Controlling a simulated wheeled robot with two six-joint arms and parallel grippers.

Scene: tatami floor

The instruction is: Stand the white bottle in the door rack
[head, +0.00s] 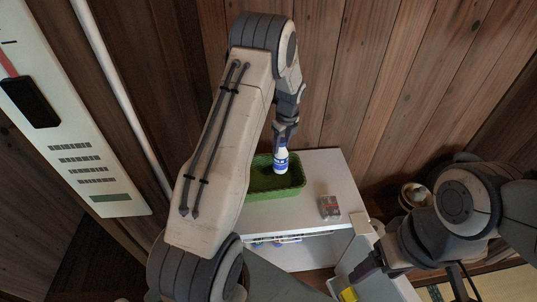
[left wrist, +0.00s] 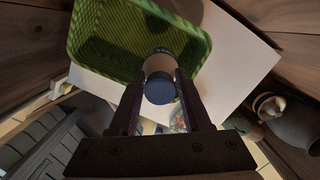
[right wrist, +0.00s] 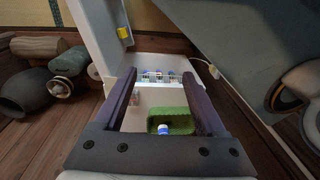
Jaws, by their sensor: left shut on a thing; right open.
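The white bottle (head: 281,161) has a blue label and is roughly upright. My left gripper (head: 284,138) is shut on it near its top, over the green basket (head: 262,192); I cannot tell whether its base touches the basket. In the left wrist view the bottle's blue cap (left wrist: 159,90) sits between the fingers. The white fridge's door (head: 392,287) stands open at the lower right. In the right wrist view a yellow item (right wrist: 124,34) is at the door's inner side; most of the rack is hidden. My right gripper (head: 370,266) is open and empty near the door.
A small clear-and-red box (head: 329,207) stands on the fridge top (head: 325,170), right of the basket. Several small bottles (right wrist: 157,77) stand inside the fridge. A wooden wall is behind it. Dark rounded pots (right wrist: 28,92) lie beside the fridge in the right wrist view.

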